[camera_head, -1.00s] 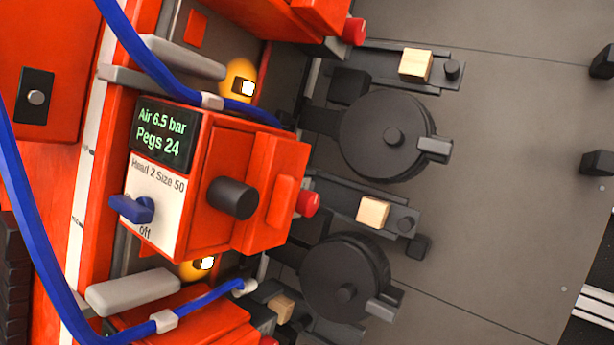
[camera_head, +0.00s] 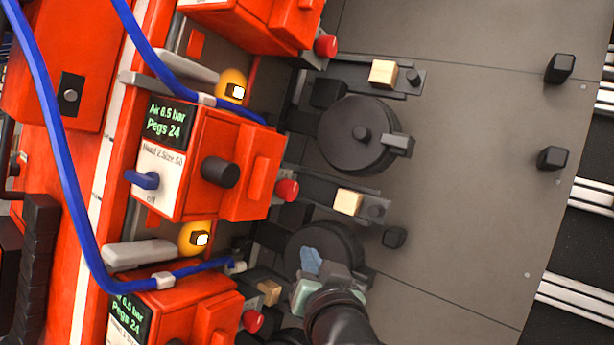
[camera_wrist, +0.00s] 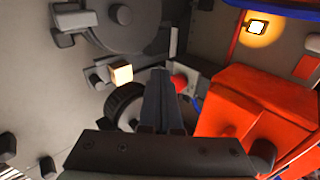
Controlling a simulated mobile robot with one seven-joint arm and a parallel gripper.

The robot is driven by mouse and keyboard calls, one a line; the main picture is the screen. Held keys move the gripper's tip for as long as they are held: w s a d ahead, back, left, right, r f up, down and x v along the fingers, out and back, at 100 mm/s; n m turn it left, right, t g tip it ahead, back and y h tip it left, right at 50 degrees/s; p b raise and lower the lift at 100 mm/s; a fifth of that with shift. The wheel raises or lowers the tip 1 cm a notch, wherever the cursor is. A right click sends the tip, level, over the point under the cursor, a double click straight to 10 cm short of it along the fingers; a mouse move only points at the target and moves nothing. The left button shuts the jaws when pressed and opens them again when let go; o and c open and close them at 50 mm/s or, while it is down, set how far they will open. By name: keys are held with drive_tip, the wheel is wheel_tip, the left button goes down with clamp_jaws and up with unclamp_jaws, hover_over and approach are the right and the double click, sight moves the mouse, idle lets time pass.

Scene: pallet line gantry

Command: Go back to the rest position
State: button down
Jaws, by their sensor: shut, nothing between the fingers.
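My gripper (camera_head: 310,258) shows at the bottom centre of the head view, with my dark arm link below it. It overlaps the lower black round drum (camera_head: 300,243) in that view and hides part of it. In the wrist view my gripper (camera_wrist: 160,75) has its dark fingers side by side, shut and empty. A wooden block (camera_wrist: 121,73) and a red knob (camera_wrist: 180,83) show near the fingertips there, apart from them as far as I can tell.
Red head units, one with a screen (camera_head: 167,124) and a blue lever (camera_head: 142,179), line the left. A blue hose (camera_head: 62,150) hangs across them. Another black drum (camera_head: 357,133) and wooden blocks (camera_head: 383,74) sit in the middle. The grey plate (camera_head: 460,200) to the right is mostly bare.

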drive_tip(key=s+r+t+h+p, duration=0.1)
drive_tip(key=s+r+t, duration=0.3)
drive_tip(key=r, duration=1)
drive_tip(key=s+r+n+t+p, duration=0.1)
drive_tip(key=s+r+t+p, duration=0.3)
drive_tip(key=r, duration=1.1)
drive_tip(key=s+r+n+t+h+p, duration=0.1)
drive_tip(key=s+r+t, duration=0.3)
drive_tip(key=s+r, duration=0.4)
wheel_tip(320, 180, up, 7)
drive_tip(key=shift+a+r+t+h+p, duration=0.2)
drive_tip(key=shift+a+t+h+p, duration=0.15)
drive_tip(key=shift+p, duration=0.3)
